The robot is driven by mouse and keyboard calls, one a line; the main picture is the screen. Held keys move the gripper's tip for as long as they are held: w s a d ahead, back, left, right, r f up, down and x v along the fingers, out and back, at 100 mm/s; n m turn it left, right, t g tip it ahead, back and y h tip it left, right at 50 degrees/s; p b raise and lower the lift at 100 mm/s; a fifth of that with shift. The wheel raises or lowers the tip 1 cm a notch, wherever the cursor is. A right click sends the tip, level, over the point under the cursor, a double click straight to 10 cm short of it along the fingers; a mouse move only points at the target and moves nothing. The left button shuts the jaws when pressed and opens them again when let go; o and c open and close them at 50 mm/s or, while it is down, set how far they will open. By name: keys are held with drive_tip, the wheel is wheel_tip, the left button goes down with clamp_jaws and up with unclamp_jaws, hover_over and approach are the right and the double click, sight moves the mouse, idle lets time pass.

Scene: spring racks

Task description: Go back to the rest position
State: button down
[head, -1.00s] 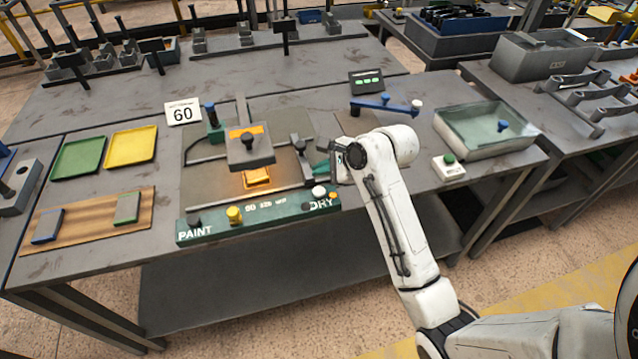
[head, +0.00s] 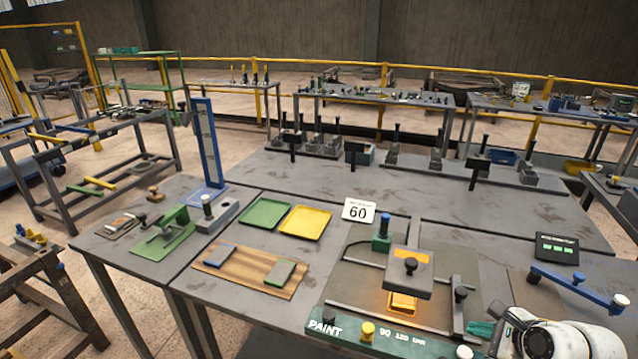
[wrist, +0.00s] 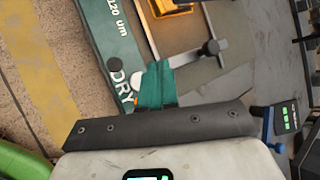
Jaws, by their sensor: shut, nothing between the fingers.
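My gripper (head: 482,330) shows at the lower right in the head view, its green fingers just right of the paint station. My white arm behind it is cut off by the frame's corner. In the wrist view the green fingers (wrist: 156,86) are closed together and hold nothing. They are seen over the right end of the green PAINT/DRY panel (wrist: 108,45); I cannot tell the height gap. The panel also shows in the head view (head: 390,340).
A grey block with a black knob (head: 410,270) stands over a glowing orange piece (head: 402,302). A blue lever (head: 570,283) lies right, near the gripper. Green (head: 265,212) and yellow (head: 306,222) trays and a wooden board (head: 250,272) lie left. A blue post (head: 207,145) stands far left.

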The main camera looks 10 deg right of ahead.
drive_tip(key=s+a+f+n+g+b, duration=0.1)
drive_tip(key=s+a+f+n+g, duration=0.1)
drive_tip(key=s+a+f+n, duration=0.35)
drive_tip(key=s+a+f+n+g, duration=0.2)
drive_tip(key=s+a+f+n, duration=0.15)
drive_tip(key=a+n, duration=0.35)
drive_tip(key=s+a+f+n+g, duration=0.1)
drive_tip(key=s+n+g, duration=0.1)
drive_tip(key=s+n, duration=0.4)
drive_tip(key=s+a+f+n+g+h, duration=0.1)
drive_tip(key=s+f+n+g, duration=0.1)
drive_tip(key=s+n, duration=0.4)
drive_tip(key=s+b, duration=0.1)
drive_tip(key=s, duration=0.3)
drive_tip(key=shift+s+a+f, duration=0.15)
drive_tip(key=shift+s+a, duration=0.05)
drive_tip(key=shift+s, duration=0.05)
